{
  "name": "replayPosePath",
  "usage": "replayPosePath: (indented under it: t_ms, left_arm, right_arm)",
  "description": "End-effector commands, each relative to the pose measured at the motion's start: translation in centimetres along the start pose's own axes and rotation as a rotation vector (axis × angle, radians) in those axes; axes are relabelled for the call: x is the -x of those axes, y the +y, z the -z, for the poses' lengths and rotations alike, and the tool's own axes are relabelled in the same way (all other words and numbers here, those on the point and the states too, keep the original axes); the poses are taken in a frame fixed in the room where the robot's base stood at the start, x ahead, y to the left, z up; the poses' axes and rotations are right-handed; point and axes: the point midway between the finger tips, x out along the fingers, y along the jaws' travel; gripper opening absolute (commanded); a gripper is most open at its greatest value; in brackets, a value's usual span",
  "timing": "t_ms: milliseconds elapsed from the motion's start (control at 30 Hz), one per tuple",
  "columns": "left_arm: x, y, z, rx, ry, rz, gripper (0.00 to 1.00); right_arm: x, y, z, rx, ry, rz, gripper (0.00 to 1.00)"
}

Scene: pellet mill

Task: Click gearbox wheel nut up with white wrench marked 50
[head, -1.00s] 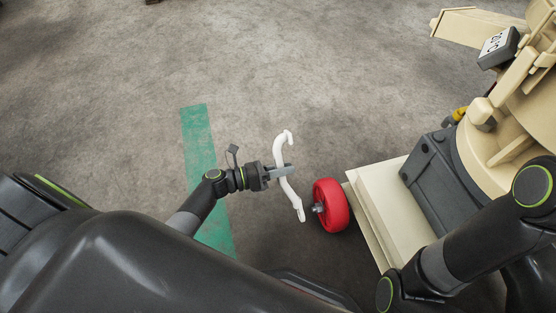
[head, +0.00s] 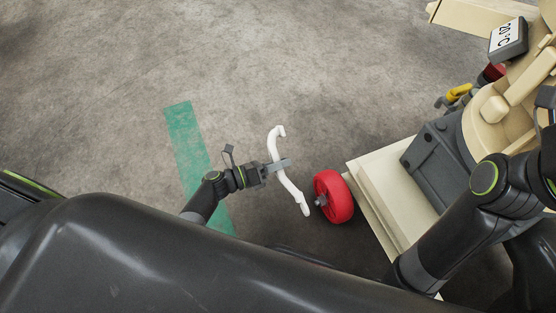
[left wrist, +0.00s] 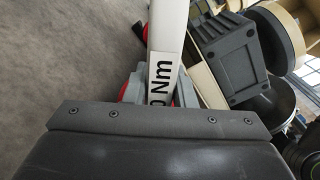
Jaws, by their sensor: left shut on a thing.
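My left gripper (head: 279,166) is shut on a white, curved wrench (head: 291,188) around its middle. The wrench's lower end is close to the grey nut (head: 321,201) on the hub of a red wheel (head: 336,196); a small gap seems to lie between them. In the left wrist view the white wrench (left wrist: 167,40) carries a label ending in "0 Nm"; its first digit is hidden. Part of the red wheel shows behind the wrench there.
The cream machine base (head: 382,185) with a dark grey gearbox block (head: 436,160) stands right of the wheel. A display reading 20°C (head: 507,38) is at the upper right. A green floor stripe (head: 198,160) lies to the left. The grey floor beyond is clear.

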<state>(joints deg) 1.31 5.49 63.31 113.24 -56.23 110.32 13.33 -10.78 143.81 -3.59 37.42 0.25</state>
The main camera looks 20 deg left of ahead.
Motion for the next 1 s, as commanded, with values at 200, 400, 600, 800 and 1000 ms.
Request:
replayPosePath:
  t_ms: [200,400,600,800,1000]
  left_arm:
    - [-0.1,-0.1,-0.1,-0.001,-0.002,0.003,0.00]
    - [-0.2,-0.1,-0.2,-0.001,-0.002,0.004,0.00]
    - [-1.1,-0.2,-0.3,-0.001,-0.003,0.005,0.00]
    - [-1.7,-0.1,-0.3,-0.001,-0.002,0.003,0.00]
    - [-1.7,-0.1,-0.3,-0.001,-0.002,0.003,0.00]
  right_arm:
    - [0.0,0.0,0.0,0.000,0.000,0.001,0.74]
    - [0.0,0.0,0.0,0.000,0.000,0.001,0.74]
    - [0.0,0.0,0.0,0.000,0.000,0.000,0.74]
    - [0.0,0.0,0.0,0.000,0.000,0.000,0.74]
    - [0.0,0.0,0.0,0.000,0.001,0.000,0.74]
